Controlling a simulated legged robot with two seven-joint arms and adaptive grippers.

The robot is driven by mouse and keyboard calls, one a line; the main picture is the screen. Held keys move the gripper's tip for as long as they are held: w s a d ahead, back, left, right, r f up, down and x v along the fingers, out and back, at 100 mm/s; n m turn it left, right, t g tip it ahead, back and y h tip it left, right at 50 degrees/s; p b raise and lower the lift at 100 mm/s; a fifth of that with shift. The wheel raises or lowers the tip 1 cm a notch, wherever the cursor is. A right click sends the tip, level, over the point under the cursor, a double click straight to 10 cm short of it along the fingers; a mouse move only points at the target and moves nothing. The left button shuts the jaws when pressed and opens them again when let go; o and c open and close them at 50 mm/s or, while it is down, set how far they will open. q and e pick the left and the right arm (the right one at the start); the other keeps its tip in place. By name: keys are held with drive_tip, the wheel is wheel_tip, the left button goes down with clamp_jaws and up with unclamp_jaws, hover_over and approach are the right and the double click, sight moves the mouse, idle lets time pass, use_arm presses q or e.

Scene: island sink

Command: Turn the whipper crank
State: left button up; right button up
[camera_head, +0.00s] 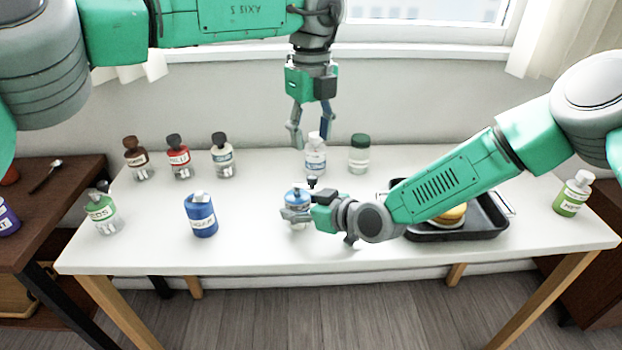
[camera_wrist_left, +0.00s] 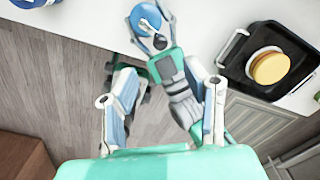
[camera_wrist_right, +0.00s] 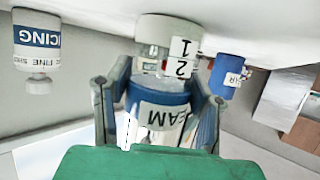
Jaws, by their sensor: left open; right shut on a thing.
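The whipper (camera_head: 297,198) stands near the middle of the white table, with a blue body and a label that partly shows in the right wrist view (camera_wrist_right: 158,108). A small dark knob (camera_head: 312,181), which looks like part of the crank, shows near its top. My right gripper (camera_head: 300,212) is shut around the whipper's blue body, a finger on each side. My left gripper (camera_head: 311,137) hangs above and behind the whipper, fingers apart and empty. In the left wrist view the whipper's blue top (camera_wrist_left: 146,19) lies beyond my left fingers. The right gripper hides part of the whipper.
A black tray (camera_head: 485,222) with a round yellow-topped item stands at right, partly behind my right arm. A blue bottle (camera_head: 201,215) stands left of the whipper. A white-capped bottle (camera_head: 315,160) and a green-lidded jar (camera_head: 359,155) stand behind. More bottles stand at the back left.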

sight(312, 176)
use_arm(q)
wheel_tip(312, 176, down, 10)
drive_tip(key=n, duration=0.2)
drive_tip(key=shift+d+n, duration=0.1)
drive_tip(key=shift+n, duration=0.2)
idle(0.4)
clamp_jaws()
